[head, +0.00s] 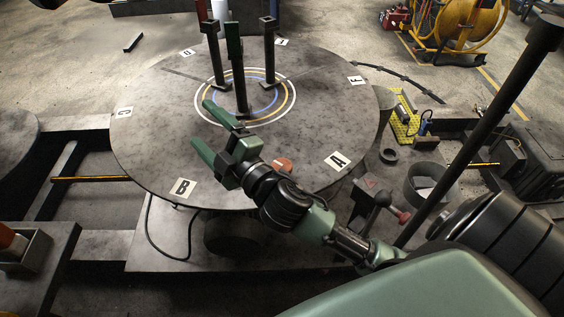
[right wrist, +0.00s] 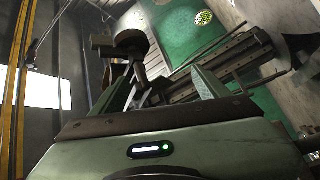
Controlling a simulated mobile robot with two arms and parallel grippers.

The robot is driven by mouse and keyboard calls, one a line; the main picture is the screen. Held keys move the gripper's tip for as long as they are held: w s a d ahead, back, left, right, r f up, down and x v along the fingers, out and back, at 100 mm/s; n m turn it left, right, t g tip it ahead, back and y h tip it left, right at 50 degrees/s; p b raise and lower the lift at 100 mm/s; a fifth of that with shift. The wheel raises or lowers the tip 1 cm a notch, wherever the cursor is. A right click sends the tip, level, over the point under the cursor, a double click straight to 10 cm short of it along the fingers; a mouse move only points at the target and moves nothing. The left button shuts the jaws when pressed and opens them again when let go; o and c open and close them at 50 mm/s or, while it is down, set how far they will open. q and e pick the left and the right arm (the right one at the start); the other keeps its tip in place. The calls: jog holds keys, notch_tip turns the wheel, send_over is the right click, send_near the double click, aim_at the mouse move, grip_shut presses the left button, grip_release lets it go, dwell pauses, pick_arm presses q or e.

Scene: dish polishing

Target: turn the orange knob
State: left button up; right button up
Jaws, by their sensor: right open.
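A small orange-red round piece (head: 283,163) shows at the near part of the round grey table (head: 150,120), just beyond my right wrist and partly hidden by it. I cannot tell for certain whether it is the orange knob. My right gripper (head: 202,122) is open and empty above the table, left of that piece, with its fingers pointing left and away. In the right wrist view, the two green fingers (right wrist: 158,86) stand wide apart with nothing gripped between them. No orange knob shows clearly in that view.
Dark upright posts (head: 270,50) and a green one (head: 235,60) stand at the table's middle. A red-tipped handle (head: 404,217) and a grey bucket (head: 425,185) are right of the table. A tray with an orange item (head: 8,237) is at lower left.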

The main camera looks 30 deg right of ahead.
jog(key=a+r+n+g+y, duration=0.2)
jog(key=a+r+n+y, duration=0.4)
jog(key=a+n+y, duration=0.55)
jog(key=s+a+f+n+g+y, duration=0.3)
jog(key=n+g, duration=0.6)
jog(key=n, duration=0.4)
jog(key=n+g+h, duration=0.8)
jog(key=n+h, duration=0.2)
jog(key=h, duration=0.8)
send_over(282, 165)
jog(key=shift+m, duration=0.25)
notch_tip(282, 165, down, 15)
jog(key=shift+f, duration=0.1)
notch_tip(282, 165, down, 8)
jog(key=shift+r+p, duration=0.15)
jog(key=shift+p, duration=0.65)
jog(key=c, duration=1.4)
